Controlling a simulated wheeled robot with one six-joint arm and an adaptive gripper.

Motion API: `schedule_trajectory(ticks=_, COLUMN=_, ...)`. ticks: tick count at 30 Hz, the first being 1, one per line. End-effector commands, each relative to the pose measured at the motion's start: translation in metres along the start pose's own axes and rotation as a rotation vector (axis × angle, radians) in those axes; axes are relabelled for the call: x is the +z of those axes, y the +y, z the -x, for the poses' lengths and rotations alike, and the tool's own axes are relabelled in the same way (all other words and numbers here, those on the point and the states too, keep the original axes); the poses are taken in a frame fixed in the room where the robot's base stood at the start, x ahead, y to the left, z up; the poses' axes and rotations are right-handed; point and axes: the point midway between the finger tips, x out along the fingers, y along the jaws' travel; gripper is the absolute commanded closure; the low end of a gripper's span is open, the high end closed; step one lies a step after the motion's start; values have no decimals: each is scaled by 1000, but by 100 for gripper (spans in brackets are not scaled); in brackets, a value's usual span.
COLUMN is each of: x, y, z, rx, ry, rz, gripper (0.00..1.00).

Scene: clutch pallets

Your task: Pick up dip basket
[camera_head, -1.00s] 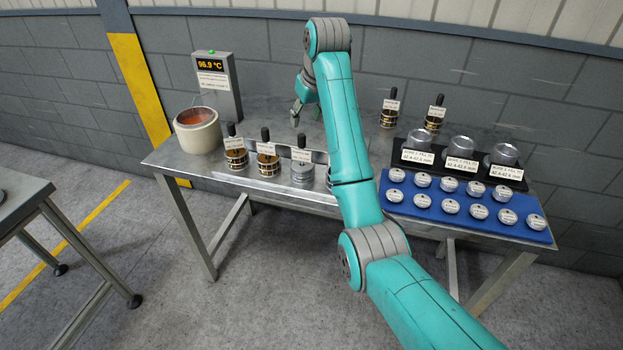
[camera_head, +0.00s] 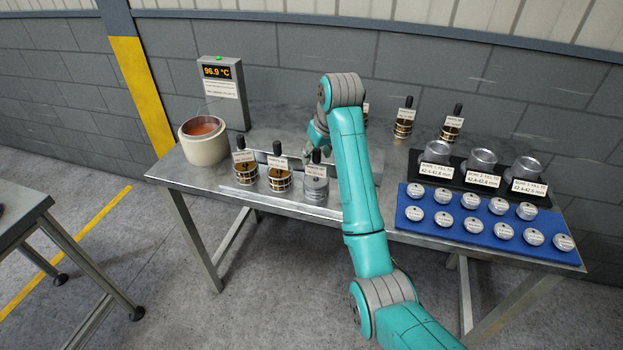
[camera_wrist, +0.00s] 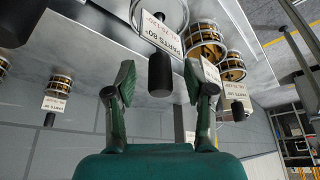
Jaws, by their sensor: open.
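Baskets with black upright handles and white labels stand in a front row on the metal table. Two are gold: the left one (camera_head: 245,172) and the middle one (camera_head: 279,179). The third is a silver basket (camera_head: 316,188). My gripper (camera_head: 312,146) is open, close behind and above the silver basket's handle. In the wrist view my open gripper (camera_wrist: 158,85) has a black handle (camera_wrist: 160,73) between its two fingers, with space on both sides. That handle belongs to a silver round basket (camera_wrist: 172,12) with a label. Contact is not visible.
A heated pot (camera_head: 203,145) and a temperature display (camera_head: 222,90) stand at the left. More gold baskets (camera_head: 403,127) stand at the back right. Clear jars (camera_head: 480,163) sit in a black rack, with a blue mat (camera_head: 470,237) of silver lids before it.

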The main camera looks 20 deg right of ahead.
Motion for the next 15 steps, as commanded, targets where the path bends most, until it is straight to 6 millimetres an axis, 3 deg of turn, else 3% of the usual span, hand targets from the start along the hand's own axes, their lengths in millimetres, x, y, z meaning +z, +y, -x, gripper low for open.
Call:
schedule_trajectory(ticks=9, x=6, y=0, z=-7, rx=0, ry=0, rz=0, gripper=47)
schedule_trajectory(ticks=15, x=6, y=0, z=-7, rx=0, ry=0, rz=1, gripper=97)
